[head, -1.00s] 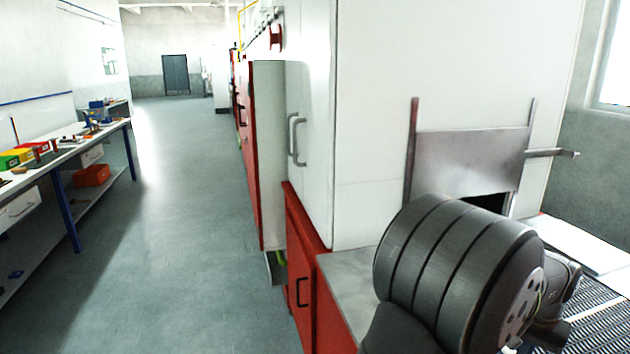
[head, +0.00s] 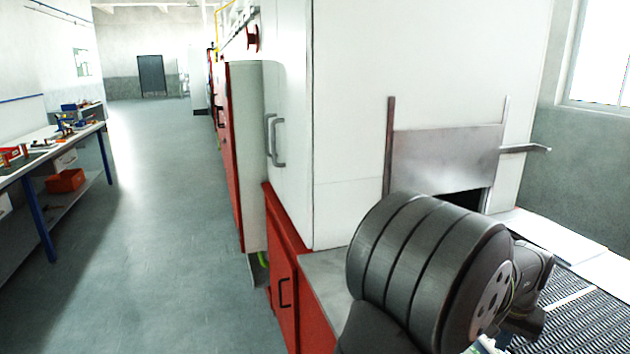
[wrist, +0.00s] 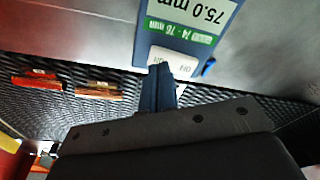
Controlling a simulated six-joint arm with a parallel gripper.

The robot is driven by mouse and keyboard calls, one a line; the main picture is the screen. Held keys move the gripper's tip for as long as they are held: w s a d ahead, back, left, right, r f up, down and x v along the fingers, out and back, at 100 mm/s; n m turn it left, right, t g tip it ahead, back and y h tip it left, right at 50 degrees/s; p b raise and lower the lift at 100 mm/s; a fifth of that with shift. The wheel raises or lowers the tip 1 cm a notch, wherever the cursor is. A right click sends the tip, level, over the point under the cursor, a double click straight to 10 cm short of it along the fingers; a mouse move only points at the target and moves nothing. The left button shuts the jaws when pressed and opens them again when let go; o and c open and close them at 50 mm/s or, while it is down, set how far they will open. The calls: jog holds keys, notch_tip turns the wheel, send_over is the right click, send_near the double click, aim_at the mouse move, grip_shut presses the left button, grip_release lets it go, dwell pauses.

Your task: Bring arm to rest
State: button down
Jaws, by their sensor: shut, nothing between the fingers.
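My gripper (wrist: 162,75) shows in the wrist view as a dark body with blue fingers closed together, nothing between them. The fingers overlap in the picture a blue gauge box (wrist: 185,45) with an upside-down 75.0 mm display (wrist: 198,10) and a white ON plate (wrist: 172,62); I cannot tell whether they touch. In the head view my arm's dark, ribbed link fills the lower right, and my gripper cannot be made out there.
A dark mesh belt (head: 585,310) runs at the lower right, by a white oven-like housing (head: 350,120) with a metal door (head: 445,155). A workbench (head: 50,150) stands left; the aisle floor (head: 150,220) is clear.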

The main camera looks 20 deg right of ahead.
jog(key=w+r+n+g+y, duration=0.1)
jog(key=w+r+n, duration=0.3)
jog(key=r+n, duration=0.6)
jog(key=shift+w+r+n+g, duration=0.3)
jog(key=shift+r+g, duration=0.5)
jog(key=shift+r, duration=1.85)
dwell(0.8)
jog(key=c, duration=1.7)
grip_release()
jog(key=shift+s+d+y, duration=0.1)
jog(key=shift+s+y, duration=0.2)
jog(key=shift+s, duration=0.05)
jog(key=o, duration=1.4)
jog(key=s+t, duration=0.1)
jog(key=s+n+t, duration=0.1)
jog(key=s, duration=0.1)
jog(key=s+t, duration=0.1)
jog(key=s, duration=0.1)
jog(key=shift+s+r, duration=0.15)
jog(key=shift+r, duration=0.25)
jog(key=o, duration=0.3)
jog(key=shift+f, duration=0.15)
notch_tip(320, 180, down, 10)
jog(key=w, duration=0.1)
jog(key=shift+w+r, duration=0.2)
jog(key=shift+r, duration=0.05)
